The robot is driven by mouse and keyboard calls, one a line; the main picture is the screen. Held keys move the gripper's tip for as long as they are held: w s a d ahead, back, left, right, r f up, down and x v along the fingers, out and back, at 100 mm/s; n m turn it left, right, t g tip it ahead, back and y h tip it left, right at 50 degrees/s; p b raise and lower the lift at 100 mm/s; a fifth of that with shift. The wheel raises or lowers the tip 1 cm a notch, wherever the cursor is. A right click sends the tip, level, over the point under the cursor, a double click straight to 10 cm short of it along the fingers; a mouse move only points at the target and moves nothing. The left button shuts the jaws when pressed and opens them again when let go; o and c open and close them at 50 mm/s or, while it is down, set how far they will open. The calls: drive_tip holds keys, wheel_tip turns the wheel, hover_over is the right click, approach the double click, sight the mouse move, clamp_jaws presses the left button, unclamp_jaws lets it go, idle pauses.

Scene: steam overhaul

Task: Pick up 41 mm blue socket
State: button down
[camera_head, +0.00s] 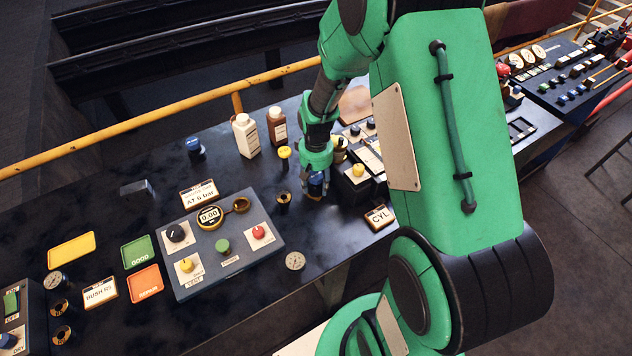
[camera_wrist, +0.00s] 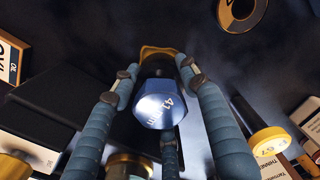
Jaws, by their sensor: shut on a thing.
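The 41 mm blue socket (camera_wrist: 160,104) is in the middle of the wrist view, with its six-sided blue face and the marking "41" towards the camera. The blue-wrapped fingers of my gripper (camera_wrist: 160,112) are around it and shut on it. In the head view my gripper (camera_head: 316,184) points down at the dark bench, left of the black block with yellow knobs. Only a little blue of the socket shows there between the fingers. I cannot tell whether its underside touches the bench.
A brass-coloured ring (camera_head: 283,198) and a yellow-topped piece (camera_head: 284,153) stand left of my gripper. A white bottle (camera_head: 245,135) and a brown bottle (camera_head: 277,126) stand behind. A CYL sign (camera_head: 380,217) is at front right. A grey control panel (camera_head: 219,245) lies further left.

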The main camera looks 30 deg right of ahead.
sight(316, 174)
drive_tip(key=shift+r, duration=0.1)
drive_tip(key=shift+r, duration=0.65)
wheel_tip(316, 174, up, 2)
drive_tip(key=shift+r+p, duration=0.1)
drive_tip(key=shift+p, duration=0.45)
drive_tip(key=s+a, duration=0.1)
drive_tip(key=s, duration=0.4)
drive_tip(key=s+a+r+p, duration=0.1)
drive_tip(key=s, duration=0.4)
drive_tip(key=s+a+p, duration=0.1)
drive_tip(key=s+a, duration=0.1)
drive_tip(key=s, duration=0.3)
drive_tip(key=shift+s+r, duration=0.2)
drive_tip(key=shift+s, duration=0.05)
